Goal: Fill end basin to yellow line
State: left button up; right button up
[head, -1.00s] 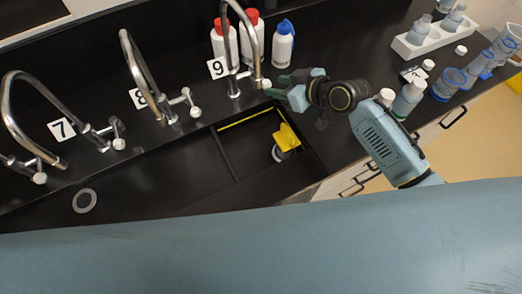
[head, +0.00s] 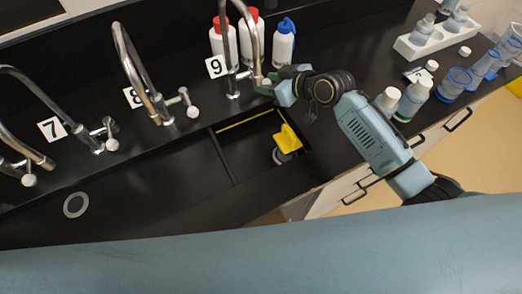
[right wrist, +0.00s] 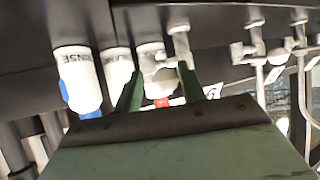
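The end basin is the right compartment of the black sink, with a yellow line (head: 245,120) along its back wall. A yellow piece (head: 290,137) sits beside the grey drain (head: 283,157). I see no clear water surface or stream. Tap 9 (head: 233,85) stands behind this basin, its white knob (head: 266,83) on the right. My right gripper (head: 272,87) is at the knob. In the right wrist view its two fingers (right wrist: 160,82) are apart, with a pale rounded shape between or behind them; contact cannot be told. My left gripper is not in view.
Taps 8 (head: 140,75) and 7 (head: 30,90) stand to the left. Bottles with red caps (head: 223,40) and a blue-capped bottle (head: 284,40) stand behind tap 9. White bottles (head: 413,98), blue-rimmed beakers (head: 452,85) and a white rack (head: 425,40) occupy the right counter.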

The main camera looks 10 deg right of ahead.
jog(key=w+d+b, duration=0.3)
jog(key=w+d, duration=0.1)
jog(key=shift+f+b, duration=0.15)
jog(key=shift+b, duration=0.15)
jog(key=shift+d, duration=0.15)
dwell(7.2)
